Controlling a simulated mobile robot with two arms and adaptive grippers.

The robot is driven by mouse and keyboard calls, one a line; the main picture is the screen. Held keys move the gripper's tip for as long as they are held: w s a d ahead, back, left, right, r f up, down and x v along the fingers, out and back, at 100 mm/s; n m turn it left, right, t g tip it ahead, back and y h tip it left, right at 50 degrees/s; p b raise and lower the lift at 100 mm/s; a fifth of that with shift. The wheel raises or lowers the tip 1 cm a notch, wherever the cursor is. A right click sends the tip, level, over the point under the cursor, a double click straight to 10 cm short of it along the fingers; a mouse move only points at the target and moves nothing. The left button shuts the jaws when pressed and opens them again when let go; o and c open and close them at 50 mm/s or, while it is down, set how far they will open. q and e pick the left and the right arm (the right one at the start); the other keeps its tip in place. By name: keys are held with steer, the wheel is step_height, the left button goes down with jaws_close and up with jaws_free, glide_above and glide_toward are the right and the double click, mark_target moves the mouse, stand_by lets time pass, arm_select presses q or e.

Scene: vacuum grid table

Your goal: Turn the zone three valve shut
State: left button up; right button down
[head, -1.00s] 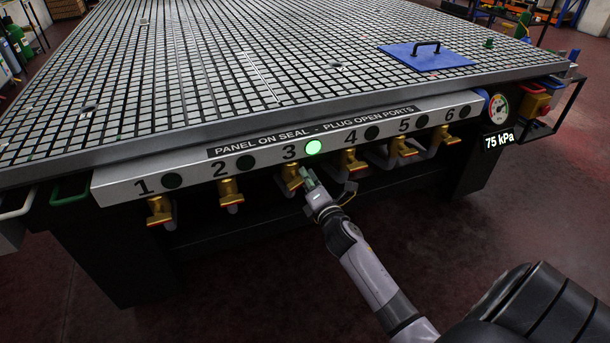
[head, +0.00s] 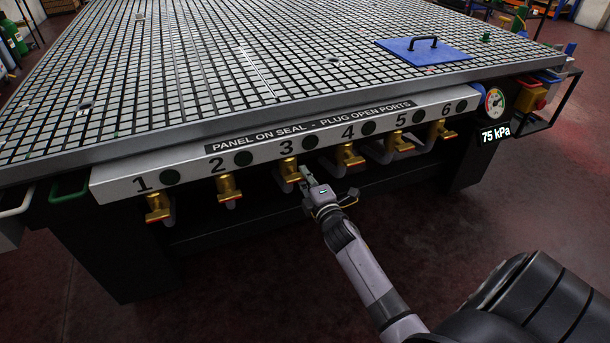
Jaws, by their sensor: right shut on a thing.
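The zone three valve (head: 289,168) is a brass valve under the front rail, below the number 3. The round lamp (head: 310,143) beside that number is dark. My right gripper (head: 306,180) reaches up from the lower right and is shut on the valve's handle, just right of the brass body. The fingers mostly hide the handle, so its exact angle is hard to tell. My left gripper is out of view.
Similar brass valves flank it, with valve two (head: 228,188) to the left and valve four (head: 349,155) to the right. A display (head: 495,134) reads 75 kPa below a round gauge (head: 495,101). A blue panel (head: 424,51) lies on the grid table (head: 180,85).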

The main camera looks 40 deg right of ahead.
steer(key=c, duration=1.7)
jaws_free()
steer(key=v, duration=1.2)
